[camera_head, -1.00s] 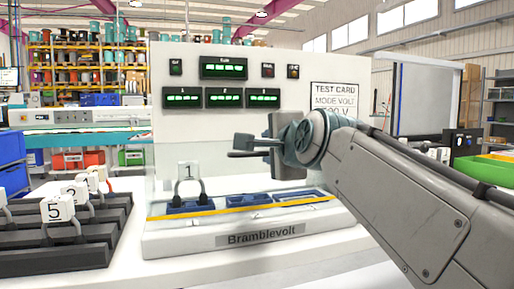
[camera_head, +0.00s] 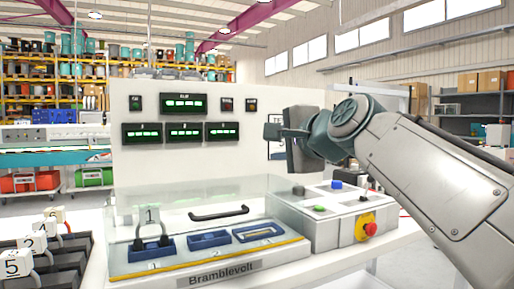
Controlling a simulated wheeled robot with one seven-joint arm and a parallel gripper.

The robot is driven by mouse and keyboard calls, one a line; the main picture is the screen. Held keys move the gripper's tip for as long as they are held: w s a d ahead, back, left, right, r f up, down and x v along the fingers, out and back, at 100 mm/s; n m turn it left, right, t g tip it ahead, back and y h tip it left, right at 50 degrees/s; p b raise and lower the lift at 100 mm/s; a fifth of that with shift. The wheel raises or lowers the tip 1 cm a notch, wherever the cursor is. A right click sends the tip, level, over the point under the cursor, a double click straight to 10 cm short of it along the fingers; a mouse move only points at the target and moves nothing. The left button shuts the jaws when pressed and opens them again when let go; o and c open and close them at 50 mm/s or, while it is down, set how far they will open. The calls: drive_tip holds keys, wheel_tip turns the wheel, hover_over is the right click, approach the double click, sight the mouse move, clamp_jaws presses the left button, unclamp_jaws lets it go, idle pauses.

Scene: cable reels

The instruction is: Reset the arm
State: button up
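My gripper (camera_head: 284,133) is raised in front of the right part of the tester's white panel, its fingers pointing left. It appears empty, and whether its fingers are apart is hard to make out from this side. My arm reaches in from the right edge. The Bramblevolt tester (camera_head: 185,220) stands below, with a clear cover (camera_head: 200,195) over its bays. A cable piece tagged 1 (camera_head: 149,216) sits in the left blue bay. The middle bay (camera_head: 208,240) and right bay (camera_head: 259,232) show no tagged piece.
A control box (camera_head: 335,215) with buttons and a red knob (camera_head: 368,229) stands right of the bays, below my arm. Shelves of reels stand behind.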

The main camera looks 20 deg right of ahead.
drive_tip(key=shift+s+d, duration=0.1)
drive_tip(key=shift+d, duration=0.15)
